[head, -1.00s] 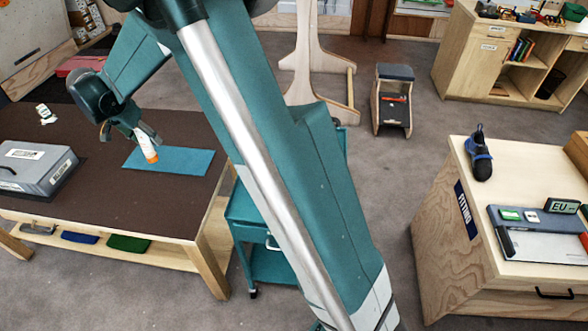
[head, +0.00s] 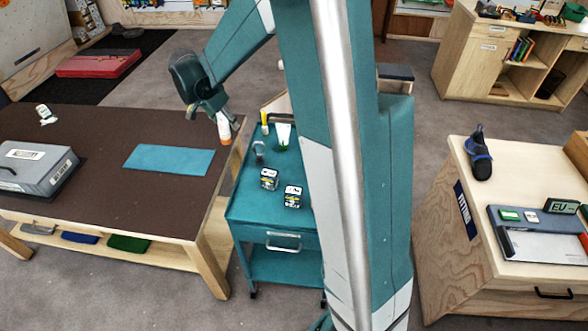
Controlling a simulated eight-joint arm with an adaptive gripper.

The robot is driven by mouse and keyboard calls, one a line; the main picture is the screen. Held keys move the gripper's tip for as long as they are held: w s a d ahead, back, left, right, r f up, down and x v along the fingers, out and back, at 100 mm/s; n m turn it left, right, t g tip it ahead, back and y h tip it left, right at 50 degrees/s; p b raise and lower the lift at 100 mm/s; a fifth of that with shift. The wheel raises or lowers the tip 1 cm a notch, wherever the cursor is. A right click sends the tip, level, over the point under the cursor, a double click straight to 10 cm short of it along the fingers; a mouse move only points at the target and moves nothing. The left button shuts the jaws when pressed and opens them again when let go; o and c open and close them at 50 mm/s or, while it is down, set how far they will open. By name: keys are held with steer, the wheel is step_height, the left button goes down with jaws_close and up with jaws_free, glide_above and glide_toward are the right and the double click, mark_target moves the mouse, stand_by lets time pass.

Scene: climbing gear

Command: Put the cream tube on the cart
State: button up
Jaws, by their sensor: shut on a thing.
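The cream tube (head: 224,128) is white with an orange cap at its lower end. My gripper (head: 216,112) is shut on it and holds it cap-down, near the right edge of the brown-topped table. The cart (head: 240,207) is teal, with a drawer handle and a lower shelf, and stands just right of the table. My arm hides the cart's right part.
On the cart stand two small dark-and-white boxes (head: 269,179), a yellow item (head: 265,122), a white-and-green item (head: 283,135) and a small grey item (head: 259,152). The table holds a blue mat (head: 168,160), a grey case (head: 35,168) and a white-green bottle (head: 45,113).

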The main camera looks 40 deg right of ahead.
steer(key=s+d+m, duration=0.1)
steer(key=s+d, duration=0.4)
steer(key=s+d+m, duration=0.1)
steer(key=s+d, duration=0.3)
steer(key=d, duration=0.2)
steer(key=s+d+m+g, duration=0.1)
steer(key=s+d, duration=0.4)
steer(key=d, duration=0.1)
steer(key=shift+s+d+f+h, duration=0.2)
steer(key=shift+s+d+h, duration=0.05)
steer(key=shift+s+h, duration=0.05)
steer(key=shift+f, duration=2.5)
steer(key=shift+w+d+f+n+t+p, duration=0.1)
steer(key=shift+w+f+n+t+p, duration=0.2)
steer(key=shift+n, duration=0.55)
steer(key=shift+w+f+n+t+p, duration=0.1)
steer(key=shift+w+n+t+p, duration=0.2)
steer(key=shift+n, duration=0.55)
steer(key=shift+s+f, duration=0.1)
steer(key=shift+s, duration=0.05)
steer(key=shift+f, duration=2.8)
